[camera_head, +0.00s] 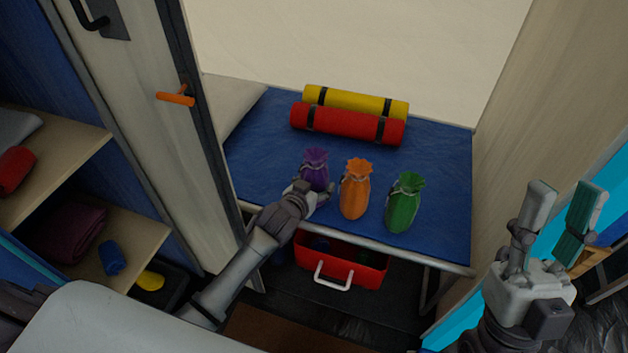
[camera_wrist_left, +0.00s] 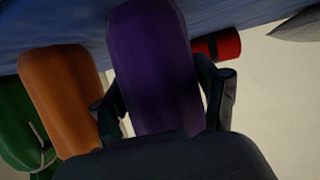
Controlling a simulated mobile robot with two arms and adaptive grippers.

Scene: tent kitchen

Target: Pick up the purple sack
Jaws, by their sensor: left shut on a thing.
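The purple sack (camera_head: 315,165) is the leftmost of three tied sacks at the front of the blue cot (camera_head: 440,165). My left gripper (camera_head: 313,192) reaches it from the front and covers its lower part in the head view. In the left wrist view the purple sack (camera_wrist_left: 153,70) lies between the two fingers of my left gripper (camera_wrist_left: 165,105), which is shut on it. Whether the sack still touches the cot is hard to tell. My right gripper (camera_head: 567,215) is at the right, fingers apart, with nothing between them.
An orange sack (camera_head: 355,190) stands close to the right of the purple one, with a green sack (camera_head: 404,203) beyond it. Red (camera_head: 345,124) and yellow (camera_head: 375,104) rolls lie behind. A red crate (camera_head: 365,272) sits below the cot's front edge. Shelves (camera_head: 60,180) stand left.

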